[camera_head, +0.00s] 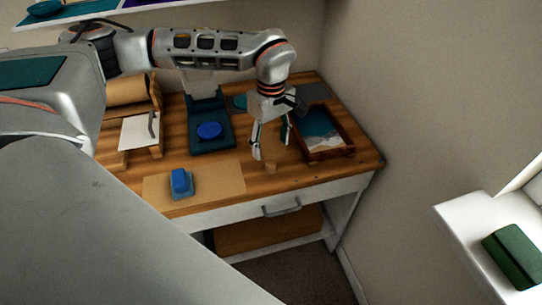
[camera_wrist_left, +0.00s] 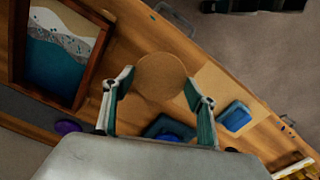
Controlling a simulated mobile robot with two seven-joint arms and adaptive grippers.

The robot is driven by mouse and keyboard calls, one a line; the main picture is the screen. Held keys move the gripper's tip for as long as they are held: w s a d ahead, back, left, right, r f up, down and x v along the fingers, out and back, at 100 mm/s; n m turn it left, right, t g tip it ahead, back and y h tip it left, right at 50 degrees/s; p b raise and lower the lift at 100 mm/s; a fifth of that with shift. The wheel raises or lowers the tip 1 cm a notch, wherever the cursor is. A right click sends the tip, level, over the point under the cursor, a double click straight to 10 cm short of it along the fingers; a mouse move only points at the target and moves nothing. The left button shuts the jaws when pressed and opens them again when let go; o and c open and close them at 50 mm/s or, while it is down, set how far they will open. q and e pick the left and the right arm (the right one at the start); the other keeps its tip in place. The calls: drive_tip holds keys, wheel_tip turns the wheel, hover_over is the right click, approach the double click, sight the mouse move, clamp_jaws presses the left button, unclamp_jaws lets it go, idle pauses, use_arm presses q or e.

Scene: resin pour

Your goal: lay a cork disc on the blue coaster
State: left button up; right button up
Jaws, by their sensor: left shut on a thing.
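My left gripper (camera_head: 263,157) is shut on a round tan cork disc (camera_wrist_left: 161,76); in the left wrist view the two fingertips (camera_wrist_left: 157,87) grip its opposite edges. In the head view only a small tan bit of the disc (camera_head: 270,167) shows below the fingers, above the bench's front right part. A small blue squarish piece, which looks like the blue coaster (camera_head: 180,182), lies on a brown sheet to the left of the gripper, apart from it. It also shows in the left wrist view (camera_wrist_left: 235,116). My right gripper is not in view.
The brown sheet (camera_head: 222,180) lies along the bench's front. A dark teal stand with a round blue top (camera_head: 209,130) is behind it. A framed resin tray (camera_head: 346,150) stands right of the gripper. A brown roll (camera_head: 126,90) and white sheet (camera_head: 138,132) are at left.

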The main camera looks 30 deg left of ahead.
sight(271, 150)
use_arm(q)
drive_tip(key=shift+f, duration=2.55)
drive_tip(key=shift+f, duration=0.1)
drive_tip(key=o, duration=0.8)
drive_tip(key=shift+f, duration=0.1)
drive_tip(key=shift+c, duration=0.2)
wheel_tip(271, 150, up, 12)
drive_tip(key=shift+r, duration=0.2)
